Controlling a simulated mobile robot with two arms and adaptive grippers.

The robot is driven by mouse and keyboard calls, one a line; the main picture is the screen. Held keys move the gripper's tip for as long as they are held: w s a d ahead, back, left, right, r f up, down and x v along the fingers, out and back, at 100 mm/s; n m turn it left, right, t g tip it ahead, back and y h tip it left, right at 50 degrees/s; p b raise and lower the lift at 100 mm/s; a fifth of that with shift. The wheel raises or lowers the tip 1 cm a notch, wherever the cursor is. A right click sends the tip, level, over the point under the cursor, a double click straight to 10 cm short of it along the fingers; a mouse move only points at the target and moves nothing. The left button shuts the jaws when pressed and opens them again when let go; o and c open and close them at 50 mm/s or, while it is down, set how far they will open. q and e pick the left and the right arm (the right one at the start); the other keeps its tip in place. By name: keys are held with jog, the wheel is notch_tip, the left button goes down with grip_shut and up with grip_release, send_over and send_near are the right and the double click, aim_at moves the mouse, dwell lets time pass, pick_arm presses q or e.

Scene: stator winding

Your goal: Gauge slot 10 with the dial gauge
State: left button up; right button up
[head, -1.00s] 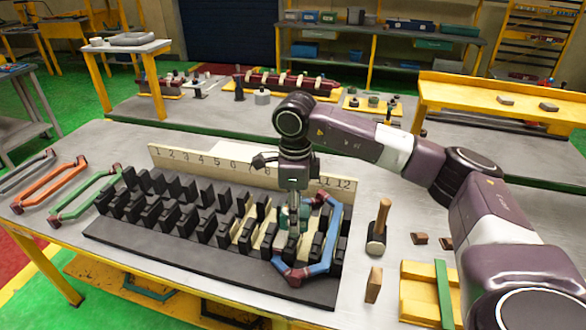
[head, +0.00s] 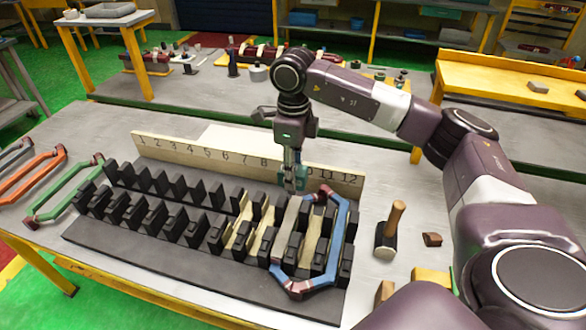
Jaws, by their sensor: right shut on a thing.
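The black stator block (head: 110,248) lies on the table with two rows of teeth and slots between them. A number board (head: 215,160) runs along its far edge, marked 1 to 12. My right gripper (head: 292,170) points down near the board, between 8 and 10, shut on a small teal object, apparently the dial gauge (head: 298,180). The gauge is above the far teeth; whether its tip touches anything is unclear. The gripper hides the 9. A pale grey strip (head: 291,217) lies in a slot below it. My left gripper is not in view.
A blue coil (head: 341,235) with dark red ends sits in the right-hand slots, close to the gauge. Cream liners (head: 241,218) show in nearby slots. Green (head: 65,195) and orange (head: 30,175) coils lie at left.

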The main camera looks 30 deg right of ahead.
jog(key=shift+f, duration=0.4)
jog(key=shift+w+d+f+b, duration=0.1)
jog(key=shift+w+f+b, duration=0.05)
jog(key=shift+f+b, duration=0.15)
jog(key=shift+w+f, duration=0.1)
jog(key=shift+f, duration=0.3)
jog(key=shift+f+b, duration=0.6)
jog(key=shift+f, duration=0.3)
jog(key=shift+f+b, duration=1.15)
jog(key=shift+f, duration=0.15)
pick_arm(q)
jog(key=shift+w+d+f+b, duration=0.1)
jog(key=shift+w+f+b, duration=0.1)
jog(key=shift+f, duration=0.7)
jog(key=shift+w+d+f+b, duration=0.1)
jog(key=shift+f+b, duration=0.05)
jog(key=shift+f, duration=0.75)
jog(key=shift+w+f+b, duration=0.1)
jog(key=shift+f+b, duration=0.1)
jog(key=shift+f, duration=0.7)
pick_arm(e)
jog(key=shift+f, duration=0.75)
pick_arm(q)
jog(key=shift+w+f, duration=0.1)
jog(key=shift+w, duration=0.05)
pick_arm(e)
jog(key=shift+f, duration=0.1)
jog(key=o, duration=1.2)
